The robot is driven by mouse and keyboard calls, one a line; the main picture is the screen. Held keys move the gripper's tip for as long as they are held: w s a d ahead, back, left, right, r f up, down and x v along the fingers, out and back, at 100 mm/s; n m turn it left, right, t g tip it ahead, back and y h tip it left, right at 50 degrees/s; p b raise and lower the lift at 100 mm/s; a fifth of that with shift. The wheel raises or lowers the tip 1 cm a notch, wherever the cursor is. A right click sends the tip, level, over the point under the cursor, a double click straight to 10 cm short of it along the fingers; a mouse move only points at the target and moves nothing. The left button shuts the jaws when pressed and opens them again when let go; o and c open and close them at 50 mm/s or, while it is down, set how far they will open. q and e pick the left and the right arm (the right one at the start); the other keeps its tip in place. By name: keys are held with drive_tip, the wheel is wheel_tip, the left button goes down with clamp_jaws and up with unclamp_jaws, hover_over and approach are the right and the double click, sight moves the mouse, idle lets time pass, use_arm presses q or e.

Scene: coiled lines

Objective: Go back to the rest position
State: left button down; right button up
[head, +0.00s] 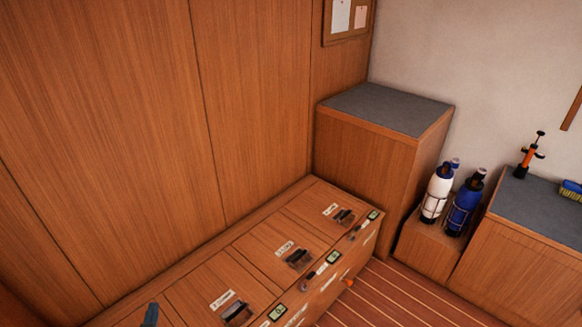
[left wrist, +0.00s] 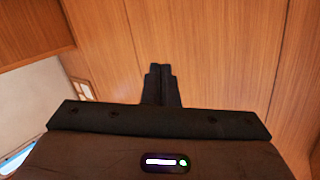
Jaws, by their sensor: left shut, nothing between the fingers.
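My left gripper (head: 151,315) shows only as a small dark tip at the bottom edge of the head view, in front of the wooden locker bench (head: 190,278). In the left wrist view its two black fingers (left wrist: 160,72) are together, shut with nothing between them. They point toward wood panelling, and nothing touches them. My right gripper is in neither view.
The bench has several labelled lids with dark latches (head: 297,258). A grey-topped cabinet (head: 385,110) stands at its far end. Beyond are a white bottle (head: 436,195), a blue bottle (head: 463,207) and an orange pump (head: 528,157). The striped floor (head: 385,295) is clear.

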use_arm(q)
drive_tip(key=s+d+g+h, duration=0.1)
drive_tip(key=s+d+g, duration=0.2)
drive_tip(key=s+g, duration=0.5)
drive_tip(key=s+d+g+h, duration=0.2)
drive_tip(key=s+d+g, duration=0.2)
drive_tip(key=s, duration=0.8)
drive_tip(key=a+f+g, duration=0.2)
drive_tip(key=a+f, duration=0.1)
drive_tip(key=f, duration=2.7)
drive_tip(key=s+a+f, duration=0.1)
drive_tip(key=s+f, duration=1.7)
drive_tip(key=shift+s+f+g, duration=0.3)
drive_tip(key=shift+g, duration=0.1)
drive_tip(key=shift+a, duration=0.1)
